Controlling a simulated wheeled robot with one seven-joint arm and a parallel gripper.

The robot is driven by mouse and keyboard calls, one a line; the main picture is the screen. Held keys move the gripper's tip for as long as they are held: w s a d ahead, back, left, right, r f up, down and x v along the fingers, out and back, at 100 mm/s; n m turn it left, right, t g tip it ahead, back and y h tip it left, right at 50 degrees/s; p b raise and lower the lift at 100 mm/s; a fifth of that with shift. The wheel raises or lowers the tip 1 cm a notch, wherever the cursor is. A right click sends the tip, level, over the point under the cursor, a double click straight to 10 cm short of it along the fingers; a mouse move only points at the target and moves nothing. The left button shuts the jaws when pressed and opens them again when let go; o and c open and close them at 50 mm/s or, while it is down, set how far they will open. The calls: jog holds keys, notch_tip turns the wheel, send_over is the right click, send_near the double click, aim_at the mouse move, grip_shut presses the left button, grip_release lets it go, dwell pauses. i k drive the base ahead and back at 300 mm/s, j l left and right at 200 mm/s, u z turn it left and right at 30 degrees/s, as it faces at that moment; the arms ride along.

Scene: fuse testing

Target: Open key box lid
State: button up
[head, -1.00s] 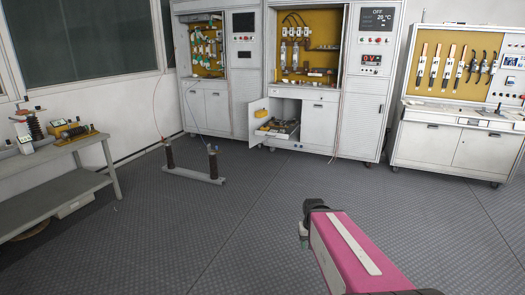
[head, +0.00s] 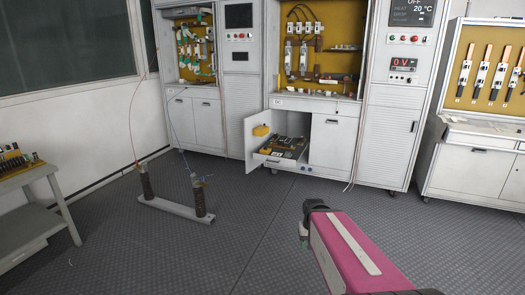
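I cannot make out a key box or its lid for certain in the head view. A small yellow item (head: 261,130) is on the inside of the open lower door (head: 258,150) of the middle cabinet, too small to identify. A pulled-out tray (head: 268,157) beside that door holds dark items. My gripper (head: 306,222) is the dark end of my pink arm at the lower right. It is over open floor, well short of the cabinets. Its fingers are too small and turned away to show open or shut.
The middle cabinet (head: 330,140) stands between a left cabinet (head: 205,125) and a tool-board bench (head: 473,170). A low bar with two dark posts (head: 172,208) stands on the floor at left. A grey table (head: 25,215) is at the left edge. The floor (head: 240,250) ahead is mostly clear.

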aim_at(261, 127)
jog(key=i, duration=1.95)
